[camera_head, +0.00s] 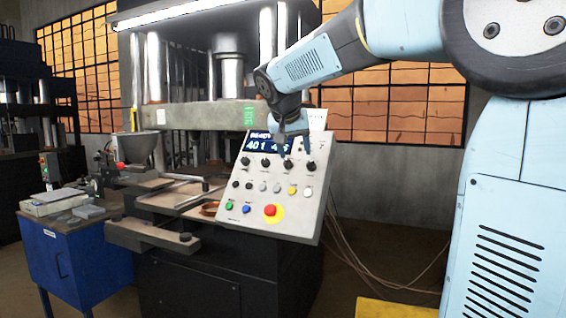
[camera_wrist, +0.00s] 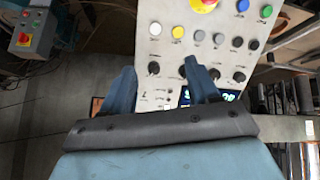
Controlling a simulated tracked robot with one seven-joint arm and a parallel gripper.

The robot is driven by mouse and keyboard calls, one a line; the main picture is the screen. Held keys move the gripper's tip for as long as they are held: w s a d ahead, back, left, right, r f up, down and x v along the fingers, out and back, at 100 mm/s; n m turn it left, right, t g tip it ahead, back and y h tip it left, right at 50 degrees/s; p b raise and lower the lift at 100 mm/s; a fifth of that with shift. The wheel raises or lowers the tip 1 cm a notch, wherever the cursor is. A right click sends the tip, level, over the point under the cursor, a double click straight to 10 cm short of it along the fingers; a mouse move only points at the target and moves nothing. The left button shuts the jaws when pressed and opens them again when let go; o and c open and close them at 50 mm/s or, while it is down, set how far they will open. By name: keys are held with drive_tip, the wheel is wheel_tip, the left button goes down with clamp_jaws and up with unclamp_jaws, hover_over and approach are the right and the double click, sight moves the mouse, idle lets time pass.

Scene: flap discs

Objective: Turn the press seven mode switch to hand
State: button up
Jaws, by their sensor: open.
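The grey control panel (camera_head: 262,205) is tilted on the front of the press (camera_head: 190,116). A row of black knobs runs under its blue display, with the rightmost knob (camera_head: 311,166) near the right edge. The knob labels are too small to read, so I cannot tell which is the mode switch. My gripper (camera_head: 297,141) is open and empty over the panel's upper right part. In the wrist view, where the panel (camera_wrist: 222,62) appears upside down, one black knob (camera_wrist: 153,69) shows between the fingers. Another knob (camera_wrist: 186,71) is partly hidden by the right finger.
Several smaller knobs and coloured buttons fill the panel's lower part, with a red emergency stop (camera_head: 271,211) on yellow. A blue cabinet (camera_head: 80,265) with a scale stands at left. Cables (camera_head: 362,262) hang right of the press.

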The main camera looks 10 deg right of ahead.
drive_tip(key=m+t+h, duration=0.1)
drive_tip(key=m, duration=0.1)
approach(286, 161)
drive_tip(key=x, duration=0.9)
drive_tip(key=shift+w+d+f, duration=0.25)
drive_tip(key=shift+c, duration=0.3)
drive_tip(key=c, duration=1)
drive_tip(key=shift+o, duration=0.2)
drive_tip(key=shift+n, duration=0.3)
